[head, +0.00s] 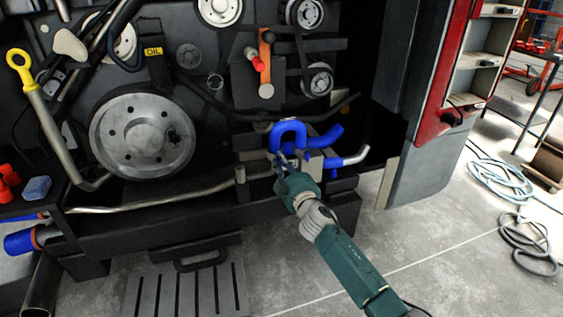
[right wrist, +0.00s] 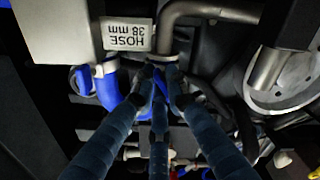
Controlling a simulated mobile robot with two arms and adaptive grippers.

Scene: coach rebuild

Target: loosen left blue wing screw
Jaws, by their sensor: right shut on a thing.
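In the head view my right gripper (head: 274,160) reaches in from below to the left end of a blue U-shaped hose (head: 293,126). In the right wrist view, which is upside down, its three dark fingers (right wrist: 160,78) close together at a clamp (right wrist: 165,59) on the end of a metal pipe (right wrist: 178,20). A small blue piece, the left blue wing screw (right wrist: 160,90), shows between the fingertips, which are shut on it. They hide most of it. A second clamp (right wrist: 104,66) sits on the other hose end (right wrist: 110,90). My left gripper is out of view.
A white label (right wrist: 126,35) reading HOSE 38 mm is beside the pipe. A large pulley (head: 142,135) stands left of the hose, and a metal pipe (head: 150,208) runs below it. A red-edged open panel (head: 448,75) is at right. Coiled hoses (head: 500,182) lie on the floor.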

